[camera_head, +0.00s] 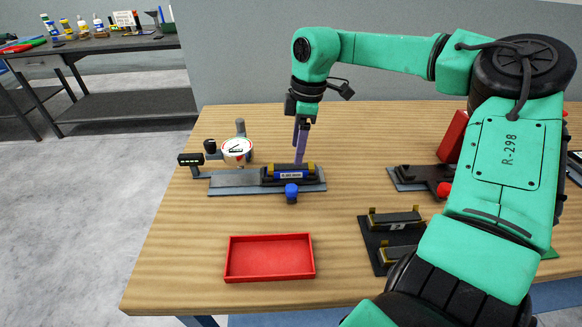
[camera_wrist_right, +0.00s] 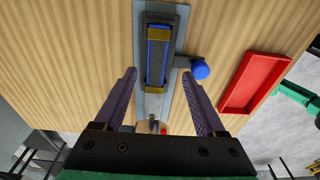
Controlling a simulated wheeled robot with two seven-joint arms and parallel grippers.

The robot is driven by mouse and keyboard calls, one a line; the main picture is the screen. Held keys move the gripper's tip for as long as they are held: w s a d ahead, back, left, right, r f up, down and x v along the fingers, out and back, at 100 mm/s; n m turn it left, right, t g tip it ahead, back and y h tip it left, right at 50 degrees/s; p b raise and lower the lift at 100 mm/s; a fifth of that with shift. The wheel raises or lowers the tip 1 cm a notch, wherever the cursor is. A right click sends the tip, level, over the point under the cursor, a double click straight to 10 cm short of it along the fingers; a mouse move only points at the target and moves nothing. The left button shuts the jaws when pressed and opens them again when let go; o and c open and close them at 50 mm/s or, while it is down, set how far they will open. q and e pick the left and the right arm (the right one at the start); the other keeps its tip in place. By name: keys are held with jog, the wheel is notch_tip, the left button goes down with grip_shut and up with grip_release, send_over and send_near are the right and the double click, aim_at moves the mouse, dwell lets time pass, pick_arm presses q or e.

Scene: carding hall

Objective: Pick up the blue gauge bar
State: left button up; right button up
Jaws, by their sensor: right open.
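The blue gauge bar (camera_head: 290,174) is a dark bar with yellow ends and a blue label. It lies on a grey fixture (camera_head: 232,189) at the back left of the table. In the right wrist view the bar (camera_wrist_right: 157,60) shows blue edges and gold end bands. My right gripper (camera_head: 300,145) is just above the bar, pointing down. In the wrist view the right gripper (camera_wrist_right: 159,76) is open, its two purple fingers apart, with the bar lined up between and beyond their tips. Nothing is held. My left gripper is in neither view.
A round dial gauge (camera_head: 238,150) and a blue knob (camera_head: 291,193) are on the fixture. An empty red tray (camera_head: 235,257) is in front. A black rack (camera_head: 371,253) with two bars and another fixture (camera_head: 400,179) stand at right.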

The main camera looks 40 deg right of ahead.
aim_at(291, 166)
jog(key=f, duration=0.3)
jog(key=w+f+p, duration=0.1)
jog(key=f, duration=0.1)
jog(key=shift+a+f, duration=0.15)
jog(key=shift+a, duration=0.25)
jog(key=shift+w+f, duration=0.1)
jog(key=shift+f, duration=0.25)
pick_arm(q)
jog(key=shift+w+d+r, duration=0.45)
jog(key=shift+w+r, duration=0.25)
pick_arm(e)
jog(key=shift+w, duration=0.1)
grip_shut()
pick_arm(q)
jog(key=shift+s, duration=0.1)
